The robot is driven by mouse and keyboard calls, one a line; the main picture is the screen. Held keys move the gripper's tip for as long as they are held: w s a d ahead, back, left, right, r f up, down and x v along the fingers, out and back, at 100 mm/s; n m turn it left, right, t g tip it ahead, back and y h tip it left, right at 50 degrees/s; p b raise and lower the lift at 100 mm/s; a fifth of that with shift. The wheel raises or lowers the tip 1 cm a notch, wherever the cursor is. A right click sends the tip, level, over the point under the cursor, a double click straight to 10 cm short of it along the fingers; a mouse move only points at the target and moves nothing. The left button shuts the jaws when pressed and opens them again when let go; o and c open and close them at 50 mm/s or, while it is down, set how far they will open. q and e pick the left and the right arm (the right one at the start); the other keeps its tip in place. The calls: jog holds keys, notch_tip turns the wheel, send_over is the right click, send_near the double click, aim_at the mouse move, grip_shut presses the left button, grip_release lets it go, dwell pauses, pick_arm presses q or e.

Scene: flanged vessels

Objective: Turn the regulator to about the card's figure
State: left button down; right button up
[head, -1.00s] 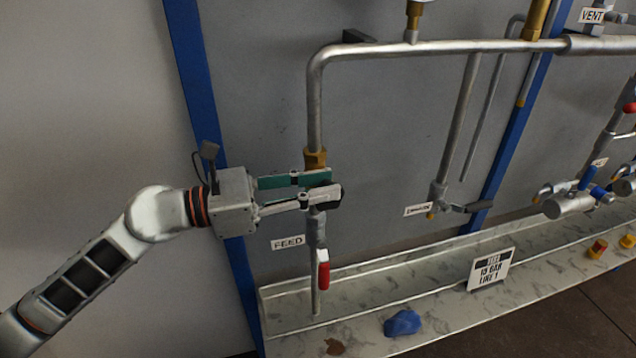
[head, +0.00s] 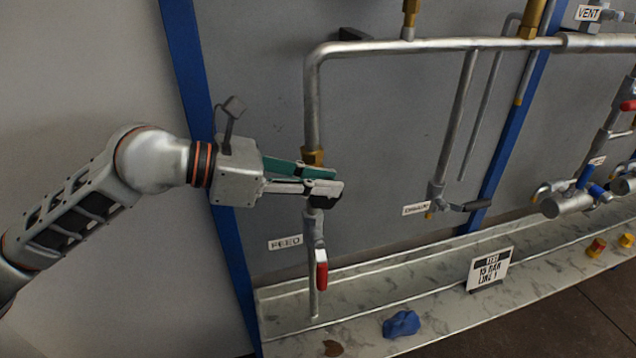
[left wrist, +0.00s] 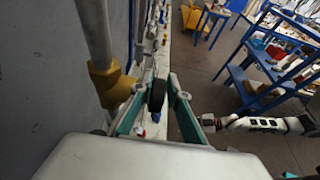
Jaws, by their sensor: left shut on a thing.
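The regulator on the FEED line is a pipe fitting with a black knob, under a brass nut (head: 313,157). My left gripper (head: 322,190) reaches it from the left and is shut on the black knob (left wrist: 157,95), which shows between the teal-sided fingers in the left wrist view. The fingers cover much of the knob in the head view, and I see no readable scale. The white card (head: 489,269) stands on the ledge and appears to read 15 BAR, LINE 1.
A red-handled valve (head: 321,270) hangs below the regulator, beside the FEED label (head: 285,243). A blue lump (head: 401,324) lies on the marbled ledge (head: 350,300). A grey pipe (head: 440,46) runs across the panel above. Another lever valve (head: 455,205) sits to the right.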

pick_arm(q)
jog(key=shift+w+d+g+y, duration=0.1)
jog(key=shift+d+g+y, duration=0.2)
jog(key=shift+y, duration=1.2)
jog(key=c, duration=2.2)
grip_release()
jog(key=shift+d, duration=0.1)
jog(key=v, duration=1.2)
jog(key=shift+w, duration=0.1)
